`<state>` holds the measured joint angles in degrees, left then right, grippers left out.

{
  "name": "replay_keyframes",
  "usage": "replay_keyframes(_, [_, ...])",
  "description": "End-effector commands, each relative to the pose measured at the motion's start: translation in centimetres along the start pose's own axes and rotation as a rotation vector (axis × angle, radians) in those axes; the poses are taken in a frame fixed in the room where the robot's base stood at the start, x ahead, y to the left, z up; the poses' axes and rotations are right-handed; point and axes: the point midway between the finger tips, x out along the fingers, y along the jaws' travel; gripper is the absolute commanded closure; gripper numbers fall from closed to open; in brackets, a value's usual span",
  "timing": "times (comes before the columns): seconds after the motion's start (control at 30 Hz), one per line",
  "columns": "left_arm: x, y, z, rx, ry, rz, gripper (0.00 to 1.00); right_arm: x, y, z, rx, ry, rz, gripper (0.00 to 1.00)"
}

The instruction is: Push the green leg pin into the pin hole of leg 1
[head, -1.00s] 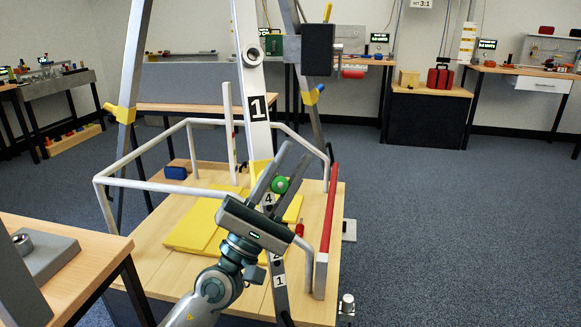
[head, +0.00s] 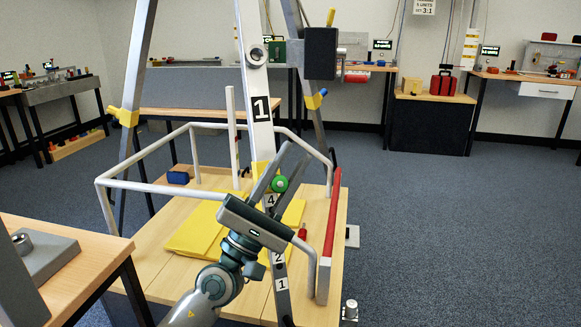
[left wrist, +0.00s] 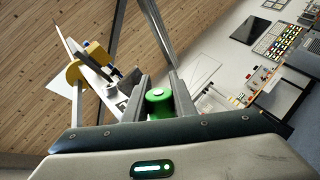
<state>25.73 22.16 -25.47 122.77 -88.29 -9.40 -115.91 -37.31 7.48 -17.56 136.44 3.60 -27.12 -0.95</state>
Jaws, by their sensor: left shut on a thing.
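Leg 1 (head: 261,110) is the pale post with a black "1" plate, rising in the middle of the head view. Its lower part carries the number plates 4, 2 and 1. My left gripper (head: 280,175) is shut on the green leg pin (head: 280,184), in front of the leg near plate 4. In the left wrist view the green pin (left wrist: 159,103) sits between the two fingers. From the head view I cannot tell whether the pin touches the leg. The pin hole is not clearly visible. My right gripper is not in view.
A white rail (head: 160,187) surrounds the wooden platform (head: 150,250), with a red-topped bar (head: 331,215) on its right. A yellow folded sheet (head: 205,235) lies on the platform. A bench (head: 70,265) stands at the left. The floor at right is clear.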

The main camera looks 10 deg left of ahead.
Motion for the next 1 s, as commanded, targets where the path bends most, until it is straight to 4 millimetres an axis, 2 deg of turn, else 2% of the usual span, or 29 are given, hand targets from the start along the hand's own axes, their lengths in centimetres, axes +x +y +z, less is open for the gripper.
replay_keyframes(0.53, [-0.06,-0.03,-1.01,-0.001,0.000,0.000,0.99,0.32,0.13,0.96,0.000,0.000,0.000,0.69])
replay_keyframes(0.57, [-0.03,-0.01,-1.01,-0.001,0.000,0.000,0.74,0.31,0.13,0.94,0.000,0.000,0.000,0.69])
replay_keyframes(0.63, [0.01,0.01,-0.97,-0.001,0.000,0.000,0.57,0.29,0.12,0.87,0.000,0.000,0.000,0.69])
replay_keyframes(0.67, [0.00,0.01,-0.97,-0.001,0.000,0.000,0.54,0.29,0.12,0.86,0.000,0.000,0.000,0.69])
replay_keyframes(1.0, [-0.22,-0.06,-1.01,-0.001,0.000,-0.001,0.54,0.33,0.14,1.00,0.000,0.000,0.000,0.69])
